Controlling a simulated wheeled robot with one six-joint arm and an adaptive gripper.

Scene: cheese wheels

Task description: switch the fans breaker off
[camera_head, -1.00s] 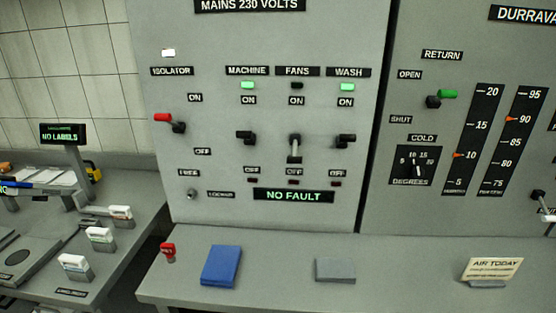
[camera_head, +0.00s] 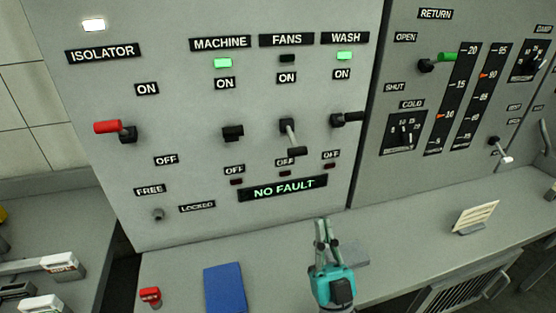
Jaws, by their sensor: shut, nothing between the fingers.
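The fans breaker (camera_head: 290,140) is a black lever under the FANS label (camera_head: 286,40). Its handle hangs down, with its end just above the OFF label. The fans lamp (camera_head: 287,58) is dark. The machine breaker (camera_head: 232,132) to its left and the wash breaker (camera_head: 347,118) to its right stick out rather than hang down, and their lamps are green. My gripper (camera_head: 323,222) is teal with grey fingers, shut and empty. It appears below and right of the fans lever, in front of the panel's lower edge, apart from the lever.
A red-handled isolator (camera_head: 112,128) is at the panel's left. The NO FAULT display (camera_head: 283,188) is lit. On the counter are a blue book (camera_head: 225,287), a small red object (camera_head: 150,296), a grey block (camera_head: 354,252) and a card stand (camera_head: 475,217).

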